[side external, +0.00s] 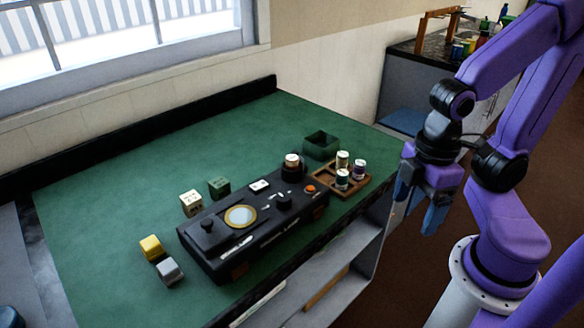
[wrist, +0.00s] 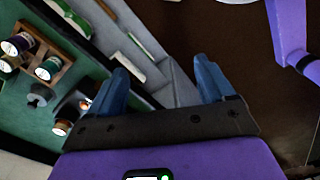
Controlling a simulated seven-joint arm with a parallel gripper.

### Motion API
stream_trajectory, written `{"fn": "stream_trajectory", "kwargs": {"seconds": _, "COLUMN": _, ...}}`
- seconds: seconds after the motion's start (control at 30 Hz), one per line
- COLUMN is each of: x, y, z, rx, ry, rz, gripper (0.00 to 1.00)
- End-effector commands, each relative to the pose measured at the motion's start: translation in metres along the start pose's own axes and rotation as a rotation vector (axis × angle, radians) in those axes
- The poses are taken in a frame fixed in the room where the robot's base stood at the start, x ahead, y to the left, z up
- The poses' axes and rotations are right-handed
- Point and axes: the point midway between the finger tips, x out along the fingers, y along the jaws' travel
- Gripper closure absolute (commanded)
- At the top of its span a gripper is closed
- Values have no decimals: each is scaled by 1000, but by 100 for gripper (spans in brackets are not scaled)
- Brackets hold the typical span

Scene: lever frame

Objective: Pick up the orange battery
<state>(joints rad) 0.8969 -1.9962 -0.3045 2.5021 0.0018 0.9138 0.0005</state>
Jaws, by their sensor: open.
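A small battery-like cylinder (side external: 292,160) with a white top and a brownish-orange band stands in a black holder at the far end of the black device (side external: 212,262). It is the only one with an orange tint, but it is too small to be sure. It seems to show at the lower left of the wrist view (wrist: 62,127). Several other cylinders with white tops and green, dark or purple bands stand in a wooden tray (side external: 361,187). My gripper (side external: 418,206) is open and empty, pointing down beyond the right edge of the green table, apart from everything. Its blue fingers (wrist: 163,78) show in the wrist view.
The green tabletop (side external: 110,190) also holds a dark green open box (side external: 321,145), a cream block (side external: 191,203), a green block (side external: 219,187), a yellow block (side external: 151,247) and a grey block (side external: 169,271). An orange button (side external: 309,188) sits on the device. Shelves lie below the table's front edge.

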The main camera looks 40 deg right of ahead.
Motion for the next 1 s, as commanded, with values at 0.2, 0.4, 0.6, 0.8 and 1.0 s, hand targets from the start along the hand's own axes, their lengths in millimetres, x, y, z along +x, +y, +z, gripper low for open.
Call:
{"fn": "stream_trajectory", "kwargs": {"seconds": 0.2, "x": 0, "y": 0, "z": 0, "rx": 0, "ry": 0, "rz": 0, "gripper": 18}}
{"fn": "stream_trajectory", "kwargs": {"seconds": 0.4, "x": 0, "y": 0, "z": 0, "rx": 0, "ry": 0, "rz": 0, "gripper": 37}}
{"fn": "stream_trajectory", "kwargs": {"seconds": 0.6, "x": 2, "y": 1, "z": 1, "rx": -8, "ry": -16, "rz": 8, "gripper": 37}}
{"fn": "stream_trajectory", "kwargs": {"seconds": 0.8, "x": 24, "y": 21, "z": 15, "rx": -130, "ry": -224, "rz": 133, "gripper": 37}}
{"fn": "stream_trajectory", "kwargs": {"seconds": 1.0, "x": 40, "y": 63, "z": 28, "rx": -368, "ry": -551, "rz": 386, "gripper": 37}}
